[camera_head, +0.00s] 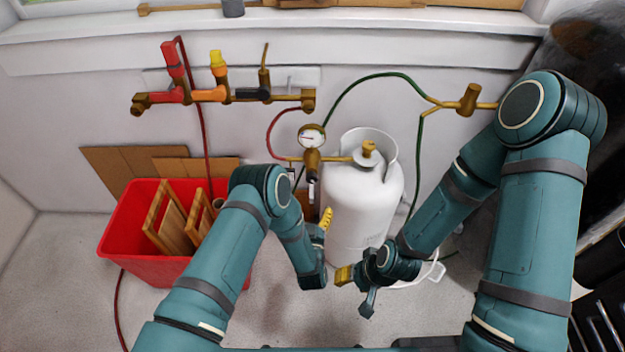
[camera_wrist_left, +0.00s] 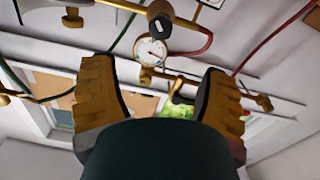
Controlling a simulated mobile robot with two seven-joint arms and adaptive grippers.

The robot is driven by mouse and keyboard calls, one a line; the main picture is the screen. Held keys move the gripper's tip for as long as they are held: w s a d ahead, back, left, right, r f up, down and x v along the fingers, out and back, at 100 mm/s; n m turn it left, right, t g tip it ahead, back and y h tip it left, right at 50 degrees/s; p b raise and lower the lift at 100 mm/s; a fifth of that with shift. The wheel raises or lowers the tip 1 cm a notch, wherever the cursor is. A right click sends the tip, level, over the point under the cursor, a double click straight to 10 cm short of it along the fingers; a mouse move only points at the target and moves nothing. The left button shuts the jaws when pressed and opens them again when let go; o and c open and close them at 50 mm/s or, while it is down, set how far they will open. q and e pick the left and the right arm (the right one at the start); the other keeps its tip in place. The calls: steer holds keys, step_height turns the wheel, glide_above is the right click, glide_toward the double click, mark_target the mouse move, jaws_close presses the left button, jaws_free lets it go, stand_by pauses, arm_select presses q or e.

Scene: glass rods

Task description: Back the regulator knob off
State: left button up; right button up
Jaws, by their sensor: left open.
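The brass regulator (camera_head: 312,160) stands by the shoulder of the white gas cylinder (camera_head: 362,200), with a round white-faced gauge (camera_head: 312,136) on top. A small dark part hangs below its body; in the left wrist view a dark-ended round part (camera_wrist_left: 160,17), seemingly the knob, shows above the gauge (camera_wrist_left: 151,51). My left gripper (camera_head: 323,222) is below the regulator, in front of the cylinder, its yellow fingers pointing up. The left wrist view shows them wide apart with nothing between them. My right gripper (camera_head: 355,288) is open and empty, low in front of the cylinder.
A red bin (camera_head: 125,240) with wooden pieces stands at the left. A brass manifold (camera_head: 222,95) with colored valves is on the wall. A green hose (camera_head: 385,76) runs behind the cylinder to a brass fitting (camera_head: 467,100). Floor between bin and cylinder is partly clear.

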mark_target(312, 180)
arm_select(q)
steer(key=w+b, duration=0.2)
steer(key=w, duration=1.1)
steer(key=shift+w+b, duration=0.15)
steer(key=shift+b, duration=0.2)
steer(key=c, duration=1.2)
